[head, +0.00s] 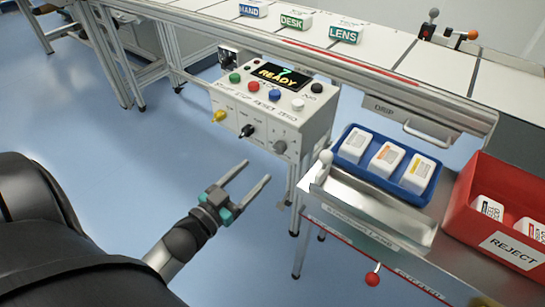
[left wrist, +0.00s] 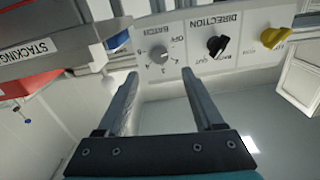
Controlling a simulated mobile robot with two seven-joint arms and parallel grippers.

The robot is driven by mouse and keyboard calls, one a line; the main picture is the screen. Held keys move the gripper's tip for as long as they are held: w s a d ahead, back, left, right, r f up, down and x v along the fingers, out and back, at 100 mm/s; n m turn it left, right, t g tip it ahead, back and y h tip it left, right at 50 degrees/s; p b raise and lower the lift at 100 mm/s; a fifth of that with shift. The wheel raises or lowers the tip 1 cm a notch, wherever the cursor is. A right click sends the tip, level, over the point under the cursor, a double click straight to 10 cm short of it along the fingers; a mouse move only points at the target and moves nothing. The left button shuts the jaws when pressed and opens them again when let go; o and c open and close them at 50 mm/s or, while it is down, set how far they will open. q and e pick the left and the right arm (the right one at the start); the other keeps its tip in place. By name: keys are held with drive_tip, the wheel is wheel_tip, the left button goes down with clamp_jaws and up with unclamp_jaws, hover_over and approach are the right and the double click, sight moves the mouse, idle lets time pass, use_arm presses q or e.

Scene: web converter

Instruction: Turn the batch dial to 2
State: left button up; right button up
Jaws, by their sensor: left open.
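The batch dial (head: 280,147) is a small grey knob at the right end of the lower row on the white control box (head: 262,118). It also shows in the left wrist view (left wrist: 158,56), under a BATCH label with OFF and small numbers around it. I cannot tell for sure where its pointer stands. My left gripper (head: 257,171) is open and empty, below and in front of the dial. In the left wrist view its fingers (left wrist: 161,80) point toward the dial, which lies beyond the gap between the tips, not touched. My right gripper is out of view.
A black direction knob (head: 246,131) and a yellow knob (head: 219,116) sit left of the dial. Above are coloured buttons and a lit READY display (head: 281,75). To the right are a metal tray (head: 372,212), a blue tray (head: 345,165) and a red REJECT bin (head: 460,215).

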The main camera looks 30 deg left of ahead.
sight(277, 151)
use_arm(q)
drive_tip(key=w, duration=0.2)
drive_tip(key=w+b, duration=0.1)
drive_tip(key=w, duration=0.2)
drive_tip(key=w+b, duration=0.1)
drive_tip(key=w, duration=0.2)
drive_tip(key=shift+w+d, duration=0.1)
drive_tip(key=shift+d, duration=0.25)
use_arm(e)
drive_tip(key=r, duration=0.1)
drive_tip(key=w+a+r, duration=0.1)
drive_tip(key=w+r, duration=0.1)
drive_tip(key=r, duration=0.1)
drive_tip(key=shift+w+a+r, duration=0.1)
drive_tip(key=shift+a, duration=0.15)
use_arm(q)
clamp_jaws()
